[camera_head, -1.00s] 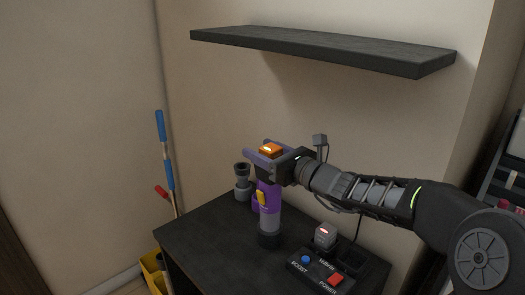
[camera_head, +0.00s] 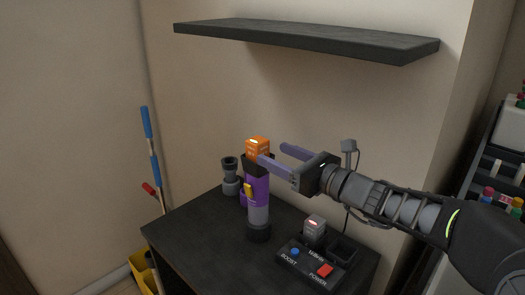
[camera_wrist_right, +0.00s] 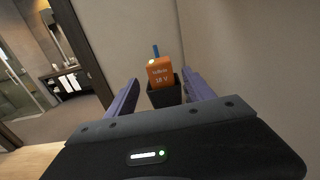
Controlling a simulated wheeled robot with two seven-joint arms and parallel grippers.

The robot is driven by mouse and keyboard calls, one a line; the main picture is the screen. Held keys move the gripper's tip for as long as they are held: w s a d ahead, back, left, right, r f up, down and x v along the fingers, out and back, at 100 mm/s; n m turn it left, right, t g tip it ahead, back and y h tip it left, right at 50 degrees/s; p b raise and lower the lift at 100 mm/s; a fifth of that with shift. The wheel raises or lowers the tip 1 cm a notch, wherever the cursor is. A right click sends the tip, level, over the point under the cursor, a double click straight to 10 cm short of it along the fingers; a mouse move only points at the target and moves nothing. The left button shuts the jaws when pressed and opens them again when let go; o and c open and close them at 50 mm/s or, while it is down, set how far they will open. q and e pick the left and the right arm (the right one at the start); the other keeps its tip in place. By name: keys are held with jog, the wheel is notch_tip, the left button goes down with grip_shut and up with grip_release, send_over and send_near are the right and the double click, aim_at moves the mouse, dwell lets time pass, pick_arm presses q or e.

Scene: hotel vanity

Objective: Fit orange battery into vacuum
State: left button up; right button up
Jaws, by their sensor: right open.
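The orange battery (camera_head: 257,147) sits upright in the top of the purple and grey vacuum (camera_head: 258,189), its upper part sticking out. The vacuum stands upright on the dark cabinet top. In the right wrist view the orange battery (camera_wrist_right: 161,72), marked 18 V, rests in the dark socket (camera_wrist_right: 164,97) of the vacuum. My right gripper (camera_head: 270,154) is open and apart from the battery, to its right, with its purple fingers pointing towards it. How deep the battery sits is hard to tell. My left gripper is not in view.
A charger with BOOST and POWER buttons (camera_head: 309,266) holds a grey battery (camera_head: 314,229); its other slot is empty. A grey attachment (camera_head: 231,177) stands behind the vacuum. A dark shelf (camera_head: 305,40) hangs above. The cabinet top (camera_head: 195,228) is clear at front left.

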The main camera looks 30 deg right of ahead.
jog(key=shift+v, duration=1.05)
